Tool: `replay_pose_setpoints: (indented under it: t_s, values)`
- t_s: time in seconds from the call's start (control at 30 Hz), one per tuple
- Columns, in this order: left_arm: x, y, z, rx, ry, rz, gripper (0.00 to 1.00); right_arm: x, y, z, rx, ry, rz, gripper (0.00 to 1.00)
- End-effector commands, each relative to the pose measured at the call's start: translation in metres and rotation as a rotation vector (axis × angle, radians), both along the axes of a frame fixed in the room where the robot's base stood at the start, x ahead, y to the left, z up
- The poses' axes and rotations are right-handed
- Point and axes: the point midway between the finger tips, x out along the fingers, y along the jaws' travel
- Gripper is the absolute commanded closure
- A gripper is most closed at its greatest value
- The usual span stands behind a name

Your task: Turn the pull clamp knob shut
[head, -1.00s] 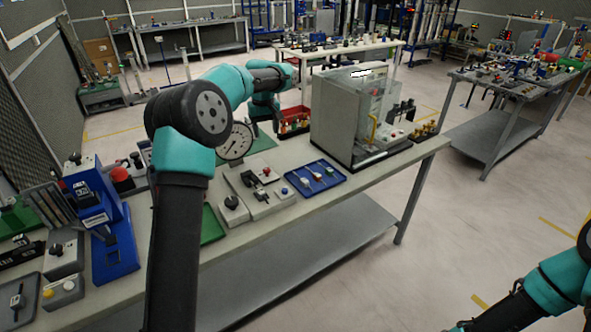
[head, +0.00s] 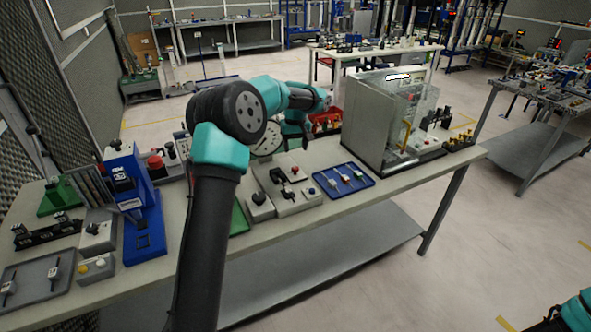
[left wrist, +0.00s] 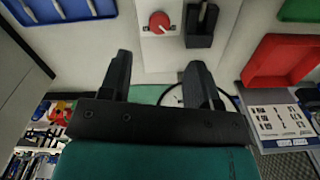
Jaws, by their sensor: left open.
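A red round knob (left wrist: 160,22) sits on a pale plate near the top middle of the left wrist view, with a black block (left wrist: 201,24) beside it. In the head view the grey fixture (head: 308,201) stands on the bench with black clamp parts, a small red knob (head: 294,169) and a black knob (head: 259,198). My left gripper (left wrist: 160,82) is open and empty, its two black fingers apart, and the red knob shows beyond the fingertips. In the head view the left arm reaches over the bench behind the fixture; its fingertips cannot be made out. My right gripper is out of view.
A blue tray (head: 367,184) with small tools lies right of the fixture. A clear-walled machine (head: 386,120) stands beyond it. A dial gauge (head: 267,141) is behind the fixture, near a red bin (head: 326,122). A blue press (head: 136,205) stands at left.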

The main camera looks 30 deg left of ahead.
Motion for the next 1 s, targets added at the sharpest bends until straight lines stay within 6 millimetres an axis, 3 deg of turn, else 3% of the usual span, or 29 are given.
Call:
replay_pose_setpoints:
  t_s: [0.5,0.7,1.0]
  values:
    - [0.000,0.000,-0.086,0.000,0.001,-0.001,0.43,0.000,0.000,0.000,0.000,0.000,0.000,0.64]
    - [0.000,0.000,-0.101,-0.001,0.000,0.000,0.43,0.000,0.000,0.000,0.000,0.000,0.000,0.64]
    - [0.000,0.000,-0.103,-0.001,-0.001,0.000,0.43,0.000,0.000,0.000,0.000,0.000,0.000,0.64]
